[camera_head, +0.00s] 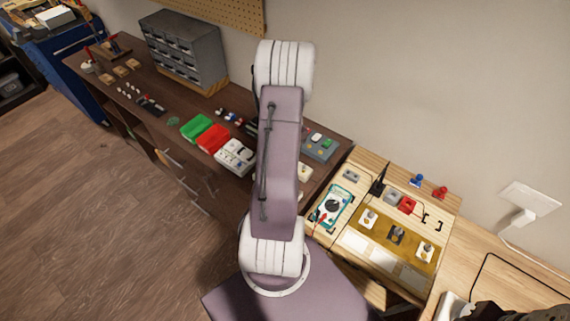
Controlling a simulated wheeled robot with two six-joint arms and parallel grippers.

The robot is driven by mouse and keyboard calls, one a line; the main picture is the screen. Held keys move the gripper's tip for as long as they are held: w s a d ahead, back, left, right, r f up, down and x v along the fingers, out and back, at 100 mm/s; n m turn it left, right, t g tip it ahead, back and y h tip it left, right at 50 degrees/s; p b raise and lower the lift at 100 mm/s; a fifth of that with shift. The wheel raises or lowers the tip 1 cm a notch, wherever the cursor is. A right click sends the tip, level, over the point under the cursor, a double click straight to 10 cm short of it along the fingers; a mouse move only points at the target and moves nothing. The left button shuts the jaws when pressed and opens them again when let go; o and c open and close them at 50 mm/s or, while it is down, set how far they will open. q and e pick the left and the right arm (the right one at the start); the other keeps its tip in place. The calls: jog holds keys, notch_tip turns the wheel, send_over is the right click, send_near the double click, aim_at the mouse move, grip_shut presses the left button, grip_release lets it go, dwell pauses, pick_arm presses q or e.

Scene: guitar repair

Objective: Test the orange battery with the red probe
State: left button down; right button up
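A teal-edged device with a round dark dial, which looks like a multimeter (333,206), lies on the left part of the light wooden workbench. A small red piece shows at its left edge; I cannot tell if it is the red probe. One of my arms, purple-grey with white joints, stands upright in the middle of the view and hides part of the benches. Neither gripper can be made out.
A dark wooden bench (95,77) runs to the upper left with a grey drawer cabinet (184,50), a green box (197,128) and a red box (213,138). Blue (417,180) and red (440,192) items stand at the light bench's back edge. A black cable (520,262) lies at right.

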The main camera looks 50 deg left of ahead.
pick_arm(q)
jog(key=shift+f, duration=0.35)
dwell(2.1)
dwell(0.9)
jog(key=p+v, duration=0.4)
jog(key=s+p+v, duration=0.1)
jog(key=p+v, duration=0.1)
jog(key=p, duration=0.1)
jog(key=shift+d+r, duration=0.2)
jog(key=shift+d, duration=0.15)
jog(key=shift+f, duration=0.15)
